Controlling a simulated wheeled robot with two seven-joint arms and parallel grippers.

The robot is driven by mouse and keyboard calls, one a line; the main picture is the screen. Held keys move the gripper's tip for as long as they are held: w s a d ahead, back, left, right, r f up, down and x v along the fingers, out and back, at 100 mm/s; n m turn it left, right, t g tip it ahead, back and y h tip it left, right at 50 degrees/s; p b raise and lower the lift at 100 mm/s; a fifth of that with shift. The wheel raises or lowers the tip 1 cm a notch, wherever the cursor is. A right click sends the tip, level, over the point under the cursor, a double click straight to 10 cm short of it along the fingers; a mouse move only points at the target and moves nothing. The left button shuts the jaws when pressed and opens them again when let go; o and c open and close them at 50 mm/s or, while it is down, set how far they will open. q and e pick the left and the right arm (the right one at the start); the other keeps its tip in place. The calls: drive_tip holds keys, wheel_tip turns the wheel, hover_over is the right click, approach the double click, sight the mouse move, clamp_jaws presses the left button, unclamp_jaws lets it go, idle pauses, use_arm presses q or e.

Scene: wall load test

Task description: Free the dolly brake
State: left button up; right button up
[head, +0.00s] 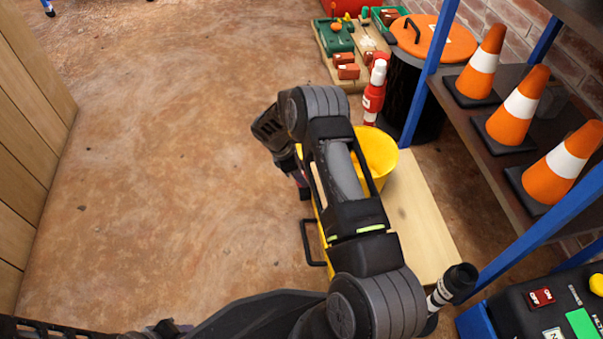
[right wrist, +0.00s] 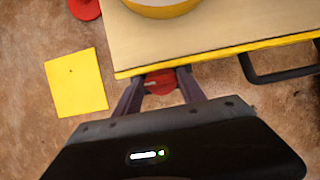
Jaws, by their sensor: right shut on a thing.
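The dolly (head: 425,225) is a pale wooden deck with a yellow edge, on the floor below my right arm. In the right wrist view its deck (right wrist: 230,35) fills the top right. A small red brake part (right wrist: 160,82) shows under the yellow edge. My right gripper (right wrist: 160,88) is shut on this red part, one finger on each side of it. In the head view the right gripper (head: 304,190) is at the dolly's left side, its fingertips mostly hidden by my arm. A yellow bucket (head: 380,155) stands on the deck. My left gripper is not in view.
A black handle (head: 312,245) sticks out from the dolly's left side. A blue shelf rack with several traffic cones (head: 525,105), a black drum with an orange lid (head: 432,38) and a red-and-white post (head: 374,92) stand right. A yellow square (right wrist: 76,82) lies on the floor. Floor left is open.

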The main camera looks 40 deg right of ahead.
drive_tip(key=shift+m, duration=0.3)
drive_tip(key=m+g+y, duration=0.1)
drive_tip(key=m, duration=0.3)
drive_tip(key=shift+w+d, duration=0.1)
drive_tip(key=shift+d, duration=0.05)
drive_tip(key=m+g+y, duration=0.1)
drive_tip(key=m, duration=0.3)
drive_tip(key=shift+y, duration=0.4)
drive_tip(key=shift+w, duration=0.1)
drive_tip(key=o, duration=1.4)
drive_tip(key=shift+c, duration=0.2)
